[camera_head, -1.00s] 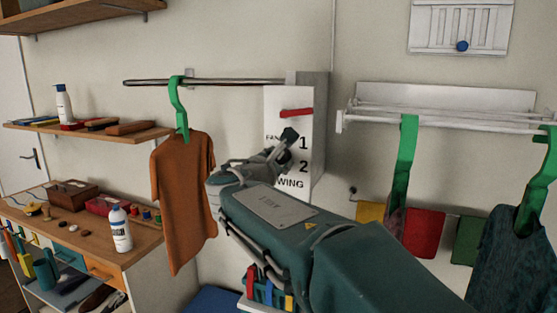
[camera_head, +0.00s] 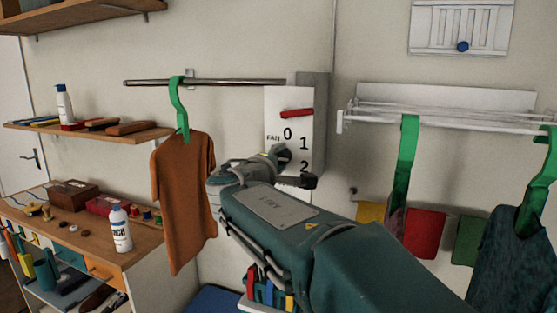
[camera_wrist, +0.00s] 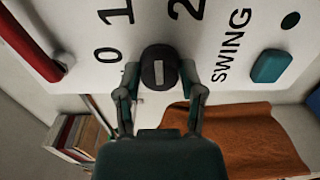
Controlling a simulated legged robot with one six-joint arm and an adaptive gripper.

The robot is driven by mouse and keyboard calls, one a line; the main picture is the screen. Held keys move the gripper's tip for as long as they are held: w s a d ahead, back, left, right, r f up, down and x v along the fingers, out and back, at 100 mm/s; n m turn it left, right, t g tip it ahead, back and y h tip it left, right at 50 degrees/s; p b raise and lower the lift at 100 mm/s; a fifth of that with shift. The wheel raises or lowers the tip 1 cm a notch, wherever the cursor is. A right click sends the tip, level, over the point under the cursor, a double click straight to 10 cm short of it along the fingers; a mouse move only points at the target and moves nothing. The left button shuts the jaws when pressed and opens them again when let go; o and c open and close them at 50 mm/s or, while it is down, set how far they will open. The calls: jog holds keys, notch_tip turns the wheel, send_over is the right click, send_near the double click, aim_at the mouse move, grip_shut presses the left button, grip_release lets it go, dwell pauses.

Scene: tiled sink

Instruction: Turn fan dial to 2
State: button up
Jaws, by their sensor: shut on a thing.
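The fan dial (camera_wrist: 160,72) is a round black knob with a light bar, on the white control panel (camera_head: 272,105). The numerals 0, 1 and 2 are printed around it. My gripper (camera_wrist: 160,80) is shut on the dial, with one finger on each side of it in the wrist view. In the head view the dial (camera_head: 285,156) is partly hidden by my gripper.
A red lever (camera_head: 297,113) sits above the dial. A teal button (camera_wrist: 270,66) is beside the word SWING. An orange shirt (camera_head: 182,190) hangs just left of my arm. A white drying rack (camera_head: 440,118) is on the wall to the right.

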jog(key=m, duration=0.5)
jog(key=shift+f+m, duration=0.25)
jog(key=shift+m, duration=0.15)
jog(key=shift+w+f+m, duration=0.1)
jog(key=shift+m, duration=0.2)
jog(key=o, duration=1.2)
jog(key=shift+a, duration=0.1)
jog(key=shift+r, duration=0.2)
jog(key=v, duration=1.2)
